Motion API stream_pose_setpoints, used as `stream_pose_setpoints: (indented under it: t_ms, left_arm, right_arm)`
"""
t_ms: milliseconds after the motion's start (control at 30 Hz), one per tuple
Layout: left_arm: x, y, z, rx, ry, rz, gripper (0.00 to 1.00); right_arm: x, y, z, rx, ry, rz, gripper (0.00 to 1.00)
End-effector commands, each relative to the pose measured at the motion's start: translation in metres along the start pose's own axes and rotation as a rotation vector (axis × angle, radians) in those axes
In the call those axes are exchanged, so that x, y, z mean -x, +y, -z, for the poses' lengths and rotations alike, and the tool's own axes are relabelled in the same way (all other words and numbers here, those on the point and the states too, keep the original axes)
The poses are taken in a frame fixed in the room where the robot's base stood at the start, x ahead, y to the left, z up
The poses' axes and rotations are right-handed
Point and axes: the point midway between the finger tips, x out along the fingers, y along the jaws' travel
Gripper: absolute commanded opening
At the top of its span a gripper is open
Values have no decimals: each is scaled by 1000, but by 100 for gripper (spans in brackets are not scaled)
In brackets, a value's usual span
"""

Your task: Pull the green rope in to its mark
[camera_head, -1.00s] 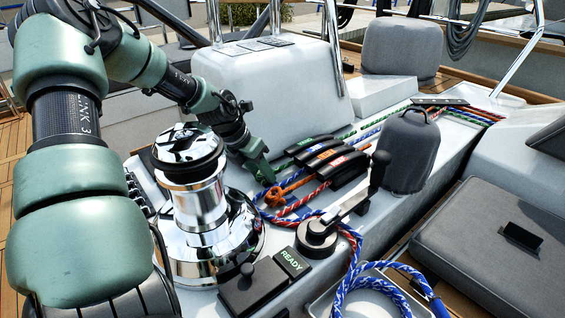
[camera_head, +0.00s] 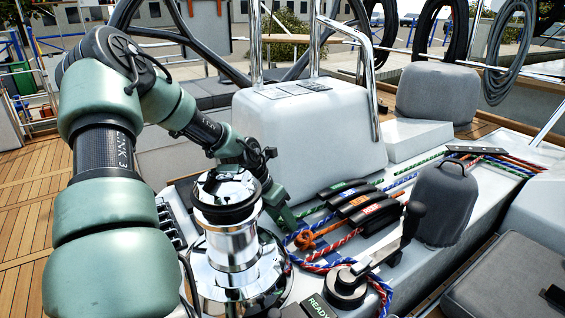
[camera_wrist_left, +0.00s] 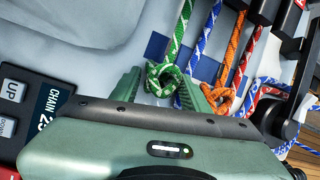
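The green rope (camera_head: 312,211) runs through the clutch with the green label (camera_head: 343,189), at the far end of the black clutch row. Its knotted end shows in the left wrist view (camera_wrist_left: 163,78). My left gripper (camera_head: 286,219) points down at this end, just in front of the clutches. In the wrist view the two green fingers (camera_wrist_left: 163,88) stand on either side of the knot, close to it. I cannot tell whether they press on it. The rope's mark cannot be made out. My right gripper is out of view.
A chrome winch (camera_head: 228,235) stands close to my left forearm. Blue (camera_wrist_left: 205,40), orange (camera_wrist_left: 232,50) and red (camera_wrist_left: 250,60) ropes lie beside the green one. A CHAIN control panel (camera_wrist_left: 35,105) is nearby.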

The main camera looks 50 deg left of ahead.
Motion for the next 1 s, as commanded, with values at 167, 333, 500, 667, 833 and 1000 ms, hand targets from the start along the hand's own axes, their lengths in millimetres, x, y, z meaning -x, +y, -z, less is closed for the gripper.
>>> stream_pose_setpoints:
  t_ms: [167,333,500,667,833,1000]
  left_arm:
    - [11,-1,-3,-1,-5,0,46]
    - [41,0,-3,-2,-6,0,46]
    - [66,1,-1,0,-4,-1,46]
    - [77,1,1,1,-1,0,46]
    - [79,1,1,2,0,0,46]
    - [78,2,1,2,0,0,46]
  right_arm:
    - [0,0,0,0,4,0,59]
    - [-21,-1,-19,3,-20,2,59]
    - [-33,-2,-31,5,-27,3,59]
    - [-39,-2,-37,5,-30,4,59]
    - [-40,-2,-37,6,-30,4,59]
    - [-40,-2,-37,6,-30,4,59]
